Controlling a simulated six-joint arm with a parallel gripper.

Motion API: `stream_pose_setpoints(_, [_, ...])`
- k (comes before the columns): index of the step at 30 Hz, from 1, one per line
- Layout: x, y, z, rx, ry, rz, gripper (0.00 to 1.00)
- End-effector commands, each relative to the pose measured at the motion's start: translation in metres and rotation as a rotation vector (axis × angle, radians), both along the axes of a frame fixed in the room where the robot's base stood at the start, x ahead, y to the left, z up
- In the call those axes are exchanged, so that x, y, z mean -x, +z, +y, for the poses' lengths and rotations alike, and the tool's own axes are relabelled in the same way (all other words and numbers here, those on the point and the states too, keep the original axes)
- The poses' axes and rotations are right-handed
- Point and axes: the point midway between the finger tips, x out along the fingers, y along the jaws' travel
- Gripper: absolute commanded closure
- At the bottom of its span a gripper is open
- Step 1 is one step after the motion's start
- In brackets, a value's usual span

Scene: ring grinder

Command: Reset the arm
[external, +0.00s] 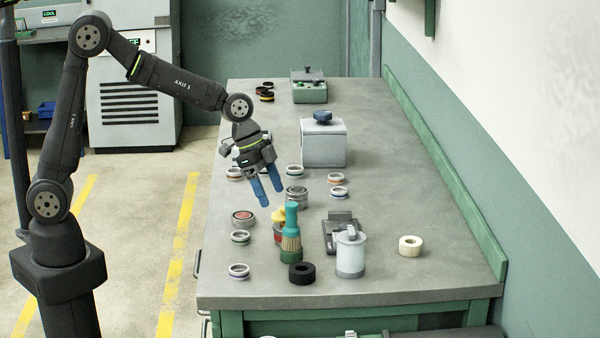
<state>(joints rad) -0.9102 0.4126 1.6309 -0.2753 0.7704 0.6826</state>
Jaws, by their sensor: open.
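My gripper (269,189) is open, with two blue fingers pointing down over the left part of the workbench (400,200). Nothing shows between the fingers. My arm reaches in from the left, with its elbow raised and its wrist bent down. The fingertips are just above and left of a metal ring stack (296,196) and a teal-topped brush (291,225). I cannot tell the exact height of the fingertips above the bench.
Several rings, one of them a ring with a red centre (243,218), lie around the gripper. A grey box with a blue knob (323,145) stands behind. A white canister (350,254), black ring (302,273) and tape roll (410,246) are in front. The bench's right side is mostly clear.

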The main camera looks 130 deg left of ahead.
Motion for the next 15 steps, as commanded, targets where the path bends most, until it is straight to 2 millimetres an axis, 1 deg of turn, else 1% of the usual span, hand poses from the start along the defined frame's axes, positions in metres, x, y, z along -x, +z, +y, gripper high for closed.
stream_pose_setpoints(6, [-0.013,-0.035,0.005,0.003,-0.001,0.003,0.26])
stream_pose_setpoints(15, [-0.032,-0.083,0.013,0.002,0.001,0.002,0.26])
